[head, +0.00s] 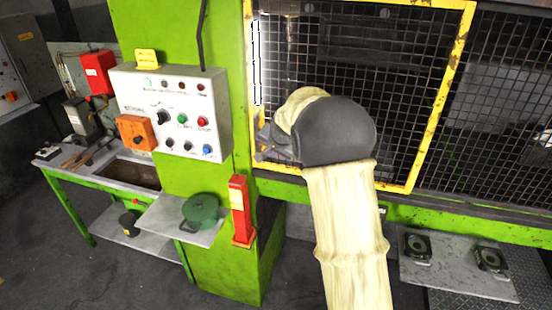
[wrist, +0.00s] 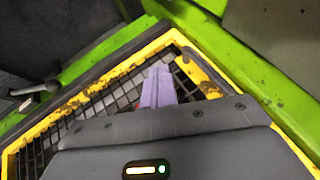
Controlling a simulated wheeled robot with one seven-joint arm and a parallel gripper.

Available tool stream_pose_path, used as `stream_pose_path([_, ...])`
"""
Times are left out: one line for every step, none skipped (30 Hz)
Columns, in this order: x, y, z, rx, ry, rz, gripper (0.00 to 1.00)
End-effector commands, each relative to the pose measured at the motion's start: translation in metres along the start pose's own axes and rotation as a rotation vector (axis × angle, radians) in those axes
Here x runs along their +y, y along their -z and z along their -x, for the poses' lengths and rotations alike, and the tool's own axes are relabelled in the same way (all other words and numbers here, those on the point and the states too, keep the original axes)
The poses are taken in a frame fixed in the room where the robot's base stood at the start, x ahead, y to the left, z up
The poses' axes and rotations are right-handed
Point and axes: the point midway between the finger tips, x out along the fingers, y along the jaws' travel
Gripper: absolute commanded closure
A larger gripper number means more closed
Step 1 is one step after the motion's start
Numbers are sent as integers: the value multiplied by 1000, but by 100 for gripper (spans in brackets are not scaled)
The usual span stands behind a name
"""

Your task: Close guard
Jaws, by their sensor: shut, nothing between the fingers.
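The guard is a yellow-framed mesh panel (head: 441,95) on the front of the green press. Its scuffed yellow frame also crosses the wrist view (wrist: 103,85). My gripper (head: 264,153) is at the guard's lower left corner in the head view, partly hidden behind my own wrist. In the wrist view, its two pale purple-grey fingers (wrist: 158,88) are together with nothing between them. They lie over the mesh near a frame corner; whether they touch it is unclear. I cannot tell whether the guard is fully closed.
A control box (head: 178,112) with buttons is on the green column (head: 172,30), left of the guard. A red post (head: 240,210) stands below it. A green round object (head: 201,211) sits on a small shelf. A workbench (head: 92,185) is at left.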

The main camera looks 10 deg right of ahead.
Motion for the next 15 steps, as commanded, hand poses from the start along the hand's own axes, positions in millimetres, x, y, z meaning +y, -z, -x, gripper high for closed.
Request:
stream_pose_path([2, 0, 7, 2, 1, 0, 100])
stream_pose_path([3, 1, 13, 4, 0, -1, 100])
stream_pose_path([4, 2, 20, 4, -1, -4, 100])
stream_pose_path([5, 3, 26, 6, -2, -6, 100])
stream_pose_path([6, 4, 31, 7, -2, -8, 100])
stream_pose_path([7, 4, 38, 8, -3, -9, 100])
stream_pose_path([8, 5, 43, 8, -4, -9, 100])
stream_pose_path([8, 5, 48, 8, -5, -10, 100])
stream_pose_path([8, 5, 54, 8, -5, -11, 100])
stream_pose_path([8, 6, 58, 8, -5, -12, 100])
stream_pose_path([8, 6, 61, 7, -5, -12, 100])
stream_pose_path([8, 6, 65, 7, -6, -11, 100])
stream_pose_path([8, 6, 67, 6, -7, -11, 100])
stream_pose_path([8, 6, 68, 6, -8, -11, 100])
stream_pose_path([8, 6, 70, 6, -8, -11, 100])
